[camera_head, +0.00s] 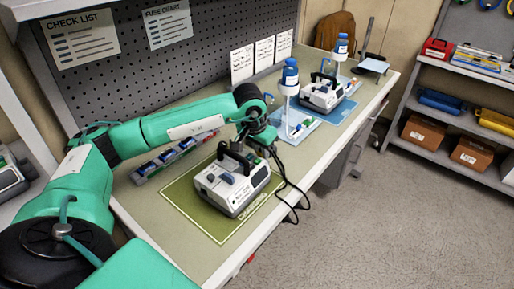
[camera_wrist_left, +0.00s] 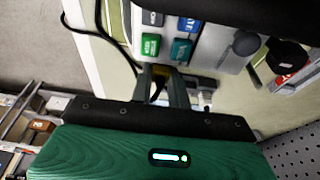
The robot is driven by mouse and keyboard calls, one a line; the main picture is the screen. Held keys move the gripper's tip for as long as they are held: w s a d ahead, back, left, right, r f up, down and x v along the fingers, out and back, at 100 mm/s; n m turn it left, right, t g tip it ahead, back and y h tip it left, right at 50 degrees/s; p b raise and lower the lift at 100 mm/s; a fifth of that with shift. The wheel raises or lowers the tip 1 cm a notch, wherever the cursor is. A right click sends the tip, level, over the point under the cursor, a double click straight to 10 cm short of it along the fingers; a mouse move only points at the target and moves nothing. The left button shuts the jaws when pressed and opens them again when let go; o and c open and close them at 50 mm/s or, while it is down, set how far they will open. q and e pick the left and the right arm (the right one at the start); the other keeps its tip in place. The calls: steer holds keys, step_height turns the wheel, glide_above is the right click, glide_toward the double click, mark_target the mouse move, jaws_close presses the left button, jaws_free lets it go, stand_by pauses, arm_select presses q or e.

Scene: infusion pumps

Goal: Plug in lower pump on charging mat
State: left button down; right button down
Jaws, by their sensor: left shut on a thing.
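The lower pump (camera_head: 232,185), a white and grey box with a black handle, sits on the green charging mat (camera_head: 192,213). My left gripper (camera_head: 262,137) is beyond the pump, at its back right. In the left wrist view its fingers (camera_wrist_left: 163,88) are shut on a small plug (camera_wrist_left: 160,71) with a yellowish part, beside the pump's face (camera_wrist_left: 215,45) with its coloured buttons. The plug is mostly hidden between the fingers. I cannot tell whether it touches the pump. A black cable (camera_head: 290,190) hangs over the table's front edge. My right gripper is not in view.
A second pump (camera_head: 321,94) stands on a blue mat (camera_head: 338,112) farther back, near a blue-capped bottle (camera_head: 290,75) on a stand. A strip with blue modules (camera_head: 165,160) lies by the pegboard (camera_head: 190,80). A shelf (camera_head: 440,100) stands at right.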

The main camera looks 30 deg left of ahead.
arm_select(q)
steer(key=shift+f, duration=0.75)
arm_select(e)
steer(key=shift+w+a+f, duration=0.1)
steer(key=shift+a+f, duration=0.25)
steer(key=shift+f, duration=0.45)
arm_select(q)
steer(key=c, duration=0.9)
jaws_free()
steer(key=shift+o, duration=0.2)
steer(key=shift+w+d+r+p, duration=0.1)
steer(key=shift+d+r+p, duration=0.25)
steer(key=shift+r, duration=0.55)
steer(key=shift+w+d+r+p, duration=0.15)
steer(key=shift+r+p, duration=0.25)
steer(key=shift+r, duration=0.45)
steer(key=shift+d+r+p, duration=0.25)
steer(key=shift+r+p, duration=0.15)
steer(key=shift+r, duration=0.5)
steer(key=shift+r+p, duration=0.7)
steer(key=shift+r, duration=0.6)
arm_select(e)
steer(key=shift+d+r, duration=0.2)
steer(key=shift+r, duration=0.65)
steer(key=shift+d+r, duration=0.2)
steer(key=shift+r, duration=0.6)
